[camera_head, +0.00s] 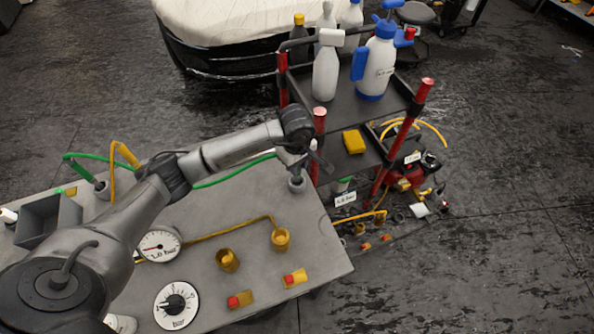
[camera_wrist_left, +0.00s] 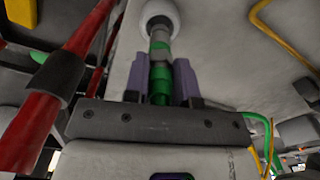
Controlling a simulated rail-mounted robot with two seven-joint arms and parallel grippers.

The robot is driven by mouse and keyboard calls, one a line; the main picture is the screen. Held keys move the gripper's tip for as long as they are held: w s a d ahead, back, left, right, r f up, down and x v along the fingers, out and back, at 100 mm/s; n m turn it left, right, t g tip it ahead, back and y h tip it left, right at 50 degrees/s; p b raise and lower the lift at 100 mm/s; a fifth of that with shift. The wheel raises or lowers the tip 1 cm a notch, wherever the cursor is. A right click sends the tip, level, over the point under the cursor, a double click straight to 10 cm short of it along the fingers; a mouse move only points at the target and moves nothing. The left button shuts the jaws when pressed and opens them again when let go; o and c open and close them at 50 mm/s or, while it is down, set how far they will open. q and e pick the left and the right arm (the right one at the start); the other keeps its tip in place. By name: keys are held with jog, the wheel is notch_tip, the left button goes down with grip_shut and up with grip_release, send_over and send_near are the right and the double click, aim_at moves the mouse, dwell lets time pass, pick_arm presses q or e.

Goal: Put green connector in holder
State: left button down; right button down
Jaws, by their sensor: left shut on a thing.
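My left gripper (camera_head: 306,166) is at the right back corner of the grey table panel, above a small grey holder cup (camera_head: 297,184). In the left wrist view its fingers (camera_wrist_left: 168,84) are shut on the green connector (camera_wrist_left: 161,98), one on each side. The connector's metal end points toward a pale round holder (camera_wrist_left: 158,10). I cannot tell whether its tip is inside the holder or just in front of it. In the head view the connector is mostly hidden by the gripper. A green hose (camera_head: 235,175) runs behind my arm toward the gripper. My right gripper is not in view.
The panel (camera_head: 230,200) carries a pressure gauge (camera_head: 158,245), a dial (camera_head: 176,305), yellow holders (camera_head: 281,240) and a grey bin (camera_head: 48,220). A cart with red posts (camera_head: 422,95) and bottles stands close to the gripper's right.

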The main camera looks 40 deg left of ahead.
pick_arm(q)
jog(key=shift+f, duration=2)
jog(key=shift+f, duration=0.1)
jog(key=c, duration=0.9)
grip_release()
jog(key=shift+c, duration=0.2)
notch_tip(320, 180, up, 12)
jog(key=shift+r, duration=0.1)
